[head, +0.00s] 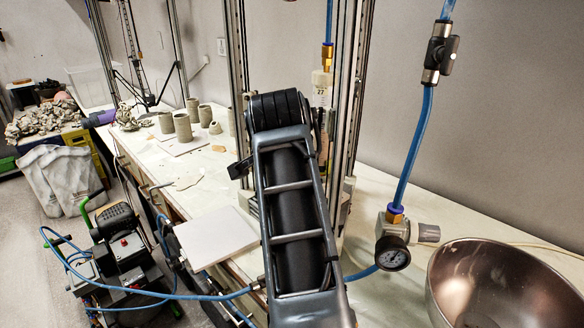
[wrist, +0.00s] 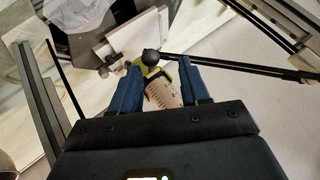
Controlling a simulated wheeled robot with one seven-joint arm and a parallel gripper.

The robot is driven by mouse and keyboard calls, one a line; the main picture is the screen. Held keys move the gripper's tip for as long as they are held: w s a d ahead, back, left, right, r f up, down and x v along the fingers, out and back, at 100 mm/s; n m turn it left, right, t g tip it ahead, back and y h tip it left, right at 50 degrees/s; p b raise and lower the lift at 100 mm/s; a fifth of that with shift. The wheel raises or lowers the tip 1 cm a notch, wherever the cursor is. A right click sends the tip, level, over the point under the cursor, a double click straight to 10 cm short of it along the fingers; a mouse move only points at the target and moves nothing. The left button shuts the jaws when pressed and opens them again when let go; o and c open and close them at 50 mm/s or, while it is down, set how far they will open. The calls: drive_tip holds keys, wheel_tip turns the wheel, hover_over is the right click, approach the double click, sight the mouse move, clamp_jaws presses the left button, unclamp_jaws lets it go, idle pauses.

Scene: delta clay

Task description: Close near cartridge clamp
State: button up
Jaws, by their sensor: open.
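In the wrist view my gripper (wrist: 157,70) is open, with one blue finger on each side of the clamp area. Between the fingers is a yellow-green clamp part (wrist: 147,76) with a round black knob (wrist: 150,57). Just below it is a pale cartridge (wrist: 163,94) with dark markings. I cannot tell whether a finger touches the knob. In the head view a pale cartridge (head: 321,88) with a label stands in the metal frame (head: 344,110). My own arm covers the middle of that view and hides my gripper and the clamp.
A white square plate (head: 215,235) lies at the bench's front edge. A steel bowl (head: 505,285), a pressure gauge (head: 392,258) and a blue hose (head: 415,140) are on the right. Clay cups (head: 183,127) stand farther back. A compressor (head: 120,250) is on the floor at left.

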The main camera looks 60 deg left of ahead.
drive_tip(key=shift+v, duration=2.05)
drive_tip(key=shift+f, duration=0.1)
